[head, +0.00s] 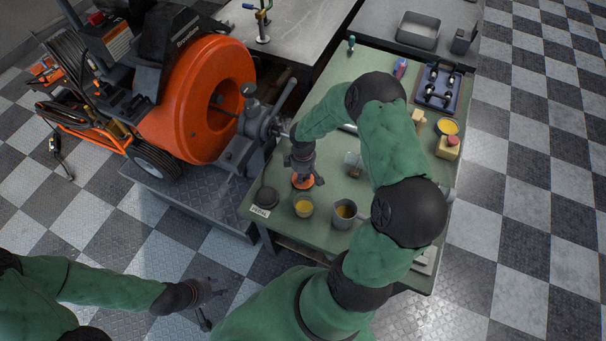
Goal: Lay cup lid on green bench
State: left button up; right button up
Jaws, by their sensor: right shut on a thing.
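My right gripper (304,179) reaches down over the green bench (331,105) and is shut on an orange disc, which looks like the cup lid (301,184). The lid is just behind a clear cup of yellow liquid (303,207); I cannot tell whether it touches the bench top. My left gripper (214,304) is low at the left, over the checkered floor, with its fingers apart and nothing between them. My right arm hides part of the bench's middle and right side.
A grey mug (344,212) stands right of the clear cup. A black pedal (265,197) sits at the bench's near left corner. A grey vise-like machine (258,122) and a large orange drum machine (190,105) stand left. A dark tray (450,105) and yellow items lie at the far right.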

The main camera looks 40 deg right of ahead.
jog(key=shift+f+b, duration=0.55)
jog(key=shift+f, duration=0.1)
jog(key=o, duration=1)
notch_tip(320, 180, up, 12)
jog(key=shift+r, duration=0.1)
